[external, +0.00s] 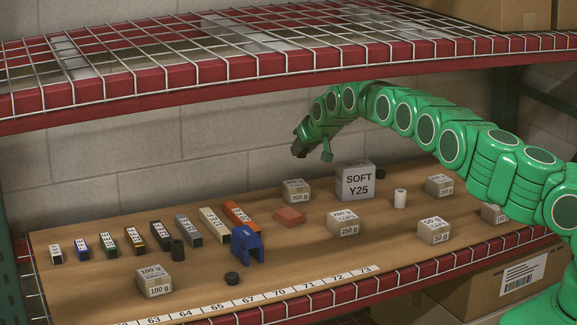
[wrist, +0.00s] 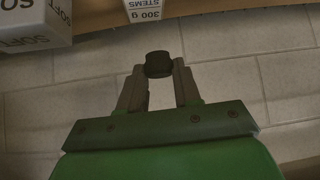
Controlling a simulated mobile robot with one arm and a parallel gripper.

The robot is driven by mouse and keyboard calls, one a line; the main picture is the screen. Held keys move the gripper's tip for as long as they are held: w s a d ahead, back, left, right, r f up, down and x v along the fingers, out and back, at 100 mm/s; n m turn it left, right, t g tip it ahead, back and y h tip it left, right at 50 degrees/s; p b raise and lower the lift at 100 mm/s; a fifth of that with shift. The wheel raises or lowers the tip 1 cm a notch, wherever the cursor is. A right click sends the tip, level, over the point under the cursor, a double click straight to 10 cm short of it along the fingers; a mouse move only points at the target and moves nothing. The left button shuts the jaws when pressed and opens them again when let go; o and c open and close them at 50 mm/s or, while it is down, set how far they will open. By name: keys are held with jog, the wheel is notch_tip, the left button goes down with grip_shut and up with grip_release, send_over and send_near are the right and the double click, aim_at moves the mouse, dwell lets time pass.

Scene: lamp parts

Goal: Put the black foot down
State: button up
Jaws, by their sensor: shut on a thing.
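My gripper (wrist: 158,85) is shut on a small dark round piece, the black foot (wrist: 158,64), held between the two fingertips in the wrist view. In the external view my gripper (external: 299,147) is raised well above the wooden board (external: 300,249), in front of the block wall. The held piece is small and dark there, and its outline is hard to make out.
Below my gripper are a 300 g box (external: 296,191), a SOFT Y25 box (external: 355,181) and a flat orange-red block (external: 289,216). A blue bracket (external: 247,246) stands left of centre. Labelled bars are at the left. The red-edged wire shelf (external: 250,62) hangs overhead. The front middle is clear.

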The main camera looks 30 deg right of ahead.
jog(key=m+h, duration=0.2)
send_over(357, 165)
jog(key=shift+f, duration=2.35)
jog(key=shift+d+f, duration=0.1)
jog(key=o, duration=1)
jog(key=shift+f, duration=0.1)
jog(key=shift+s+r, duration=0.15)
jog(key=shift+r, duration=0.3)
jog(key=shift+v, duration=2.4)
